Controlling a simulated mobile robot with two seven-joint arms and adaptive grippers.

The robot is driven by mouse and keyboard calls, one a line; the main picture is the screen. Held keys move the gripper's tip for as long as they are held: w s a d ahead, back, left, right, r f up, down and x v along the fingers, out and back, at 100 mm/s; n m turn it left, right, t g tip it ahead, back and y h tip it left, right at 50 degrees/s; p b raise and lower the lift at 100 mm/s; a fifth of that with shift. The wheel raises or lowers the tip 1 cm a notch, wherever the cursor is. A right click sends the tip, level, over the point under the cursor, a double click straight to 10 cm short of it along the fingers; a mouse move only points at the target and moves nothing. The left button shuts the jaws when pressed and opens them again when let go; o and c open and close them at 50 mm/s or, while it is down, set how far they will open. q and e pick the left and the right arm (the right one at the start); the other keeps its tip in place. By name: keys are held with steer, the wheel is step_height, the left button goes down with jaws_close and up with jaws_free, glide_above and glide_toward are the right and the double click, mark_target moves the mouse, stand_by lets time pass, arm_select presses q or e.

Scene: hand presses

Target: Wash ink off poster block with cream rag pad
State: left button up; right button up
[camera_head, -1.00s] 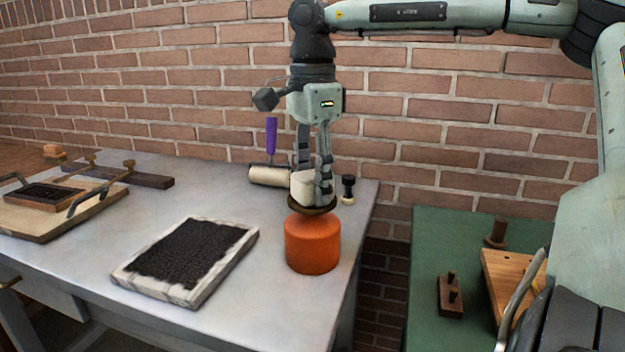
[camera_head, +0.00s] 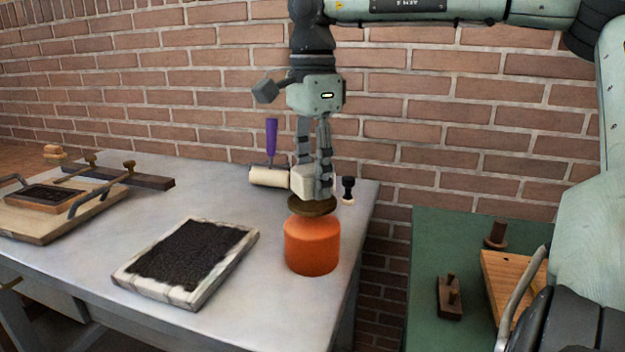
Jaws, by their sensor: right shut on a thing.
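The poster block (camera_head: 128,272) is a pale block with a dark, inky top, lying on the grey table. My right gripper (camera_head: 311,190) points down and is shut on the cream rag pad (camera_head: 302,180). The pad is held right above the brown top of an orange jar (camera_head: 312,246) near the table's right edge. I cannot tell whether the pad touches the jar's top. My left gripper is not in view.
A roller with a purple handle (camera_head: 271,140) lies behind the pad, and a small dark stamp (camera_head: 348,188) stands right of it. A wooden press (camera_head: 75,205) is at left. A green table (camera_head: 430,250) with wooden pieces is at right. Brick wall behind.

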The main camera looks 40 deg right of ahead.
mark_target(312, 167)
steer(key=shift+r, duration=2.7)
